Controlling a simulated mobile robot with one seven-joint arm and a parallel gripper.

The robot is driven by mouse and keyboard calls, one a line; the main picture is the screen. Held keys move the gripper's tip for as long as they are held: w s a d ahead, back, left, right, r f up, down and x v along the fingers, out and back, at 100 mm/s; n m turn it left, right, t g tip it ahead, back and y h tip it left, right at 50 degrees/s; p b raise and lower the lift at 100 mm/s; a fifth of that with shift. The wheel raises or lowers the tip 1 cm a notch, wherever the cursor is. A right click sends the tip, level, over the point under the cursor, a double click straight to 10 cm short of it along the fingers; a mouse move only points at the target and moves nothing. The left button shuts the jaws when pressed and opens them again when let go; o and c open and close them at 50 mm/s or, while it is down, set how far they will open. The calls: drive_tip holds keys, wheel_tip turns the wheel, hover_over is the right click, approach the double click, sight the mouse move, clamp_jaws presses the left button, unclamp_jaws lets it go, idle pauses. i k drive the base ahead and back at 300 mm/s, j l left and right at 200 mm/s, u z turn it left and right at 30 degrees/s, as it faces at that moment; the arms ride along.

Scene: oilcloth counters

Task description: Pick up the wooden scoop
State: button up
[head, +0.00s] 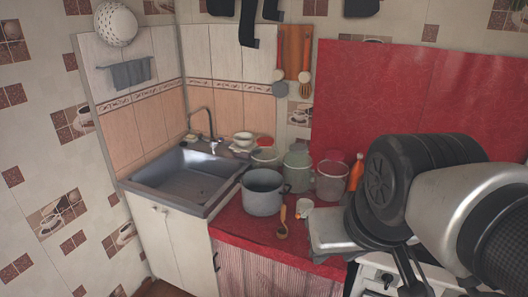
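The wooden scoop (283,222) is small and brown. It rests on the red counter (243,225) near the front edge, just right of a large grey pot (262,193). Its bowl end is toward the counter's front and its handle points away toward the back. A small white cup (304,208) stands close to its right. My arm fills the right side of the view, well to the right of the scoop.
Behind the pot stand a greenish jar (297,172), a pinkish container (331,181) and an orange bottle (356,172). A grey metallic box (331,232) is right of the cup. The sink (187,177) lies left. The counter in front of the pot is clear.

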sight(282, 232)
drive_tip(key=l, duration=0.15)
drive_tip(key=i+j+z, duration=0.35)
drive_tip(key=j, duration=0.25)
drive_tip(key=i+j+z, duration=0.4)
drive_tip(key=j, duration=0.3)
drive_tip(key=i+j+z, duration=0.2)
drive_tip(key=j, duration=0.2)
drive_tip(key=i, duration=0.05)
